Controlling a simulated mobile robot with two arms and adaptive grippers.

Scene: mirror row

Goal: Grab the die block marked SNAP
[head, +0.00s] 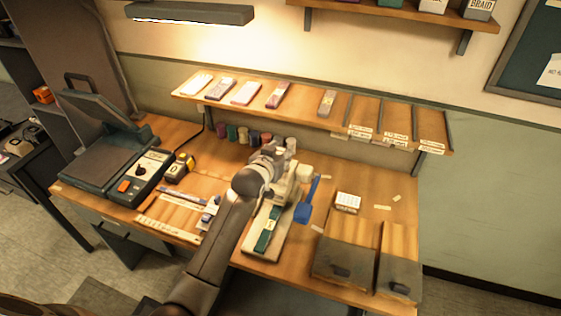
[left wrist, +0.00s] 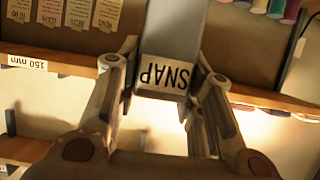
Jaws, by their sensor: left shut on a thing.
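The die block marked SNAP (left wrist: 172,40) is a grey block with a pale label on its near end, printed in black and upside down in the left wrist view. My left gripper (left wrist: 164,62) has its two fingers on either side of this block and is shut on it. In the head view my left gripper (head: 272,160) is above the middle of the workbench, in front of the shelf. The block itself is hard to make out there, largely hidden by the gripper. My right gripper is not in view.
A wooden shelf (head: 300,108) with several blocks and dividers runs along the wall. On the workbench (head: 190,195), a dark machine (head: 115,165) stands at left. A press with a blue lever (head: 307,207) stands under my arm. Coloured spools (head: 243,134) stand behind. Grey-fronted boxes (head: 343,262) stand at right.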

